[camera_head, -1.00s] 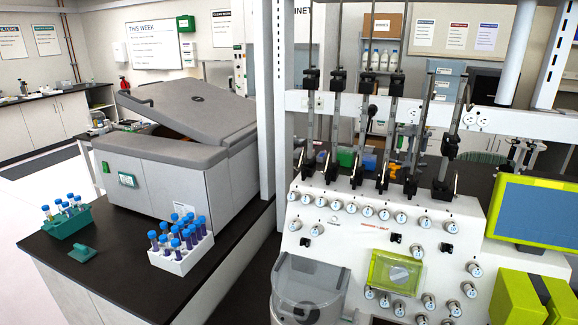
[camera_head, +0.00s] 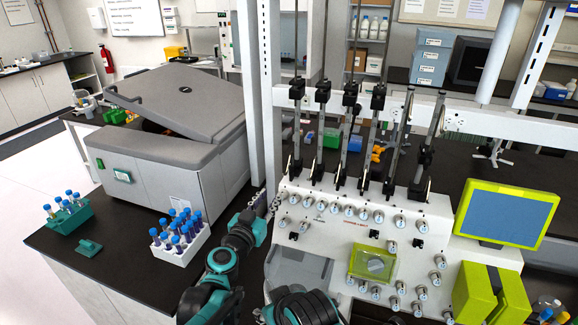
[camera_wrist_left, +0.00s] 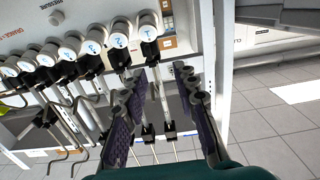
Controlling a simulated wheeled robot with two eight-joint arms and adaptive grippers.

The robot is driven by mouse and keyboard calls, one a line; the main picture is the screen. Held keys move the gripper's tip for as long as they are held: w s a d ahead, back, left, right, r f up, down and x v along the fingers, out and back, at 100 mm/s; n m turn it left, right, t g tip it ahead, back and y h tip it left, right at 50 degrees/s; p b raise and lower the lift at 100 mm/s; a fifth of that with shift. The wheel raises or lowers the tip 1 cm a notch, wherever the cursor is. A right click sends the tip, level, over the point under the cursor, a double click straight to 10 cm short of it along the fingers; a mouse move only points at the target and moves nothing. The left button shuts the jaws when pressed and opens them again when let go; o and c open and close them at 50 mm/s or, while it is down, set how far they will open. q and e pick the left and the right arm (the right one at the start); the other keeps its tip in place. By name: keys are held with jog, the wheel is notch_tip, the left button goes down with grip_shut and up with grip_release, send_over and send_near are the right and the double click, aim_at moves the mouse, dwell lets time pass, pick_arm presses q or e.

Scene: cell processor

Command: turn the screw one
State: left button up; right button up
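The cell processor (camera_head: 330,231) is a white panel with a row of small silver knobs under black clamps. The end knob of that row (camera_head: 294,198), which I take to be screw one, is at its left end. In the left wrist view, the end knob (camera_wrist_left: 148,31) shows a blue numeral on its pale face, just beyond my fingertips. My left gripper (camera_head: 266,201) is beside the panel's upper left edge. In the left wrist view, my left gripper (camera_wrist_left: 158,72) has its dark ridged fingers apart, with nothing between them. My right gripper is not in view.
A white rack of blue-capped tubes (camera_head: 181,249) and a green rack (camera_head: 70,216) stand on the black bench, left of my arm. A grey centrifuge (camera_head: 170,170) stands behind them. A white post (camera_head: 249,90) rises close to my gripper. A green-framed screen (camera_head: 507,213) is at right.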

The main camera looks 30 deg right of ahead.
aim_at(291, 177)
pick_arm(q)
jog(key=x, duration=0.3)
jog(key=s+d+x, duration=0.1)
jog(key=x, duration=0.7)
jog(key=shift+s+d, duration=0.2)
jog(key=shift+s, duration=0.2)
jog(key=shift+r, duration=0.1)
grip_shut()
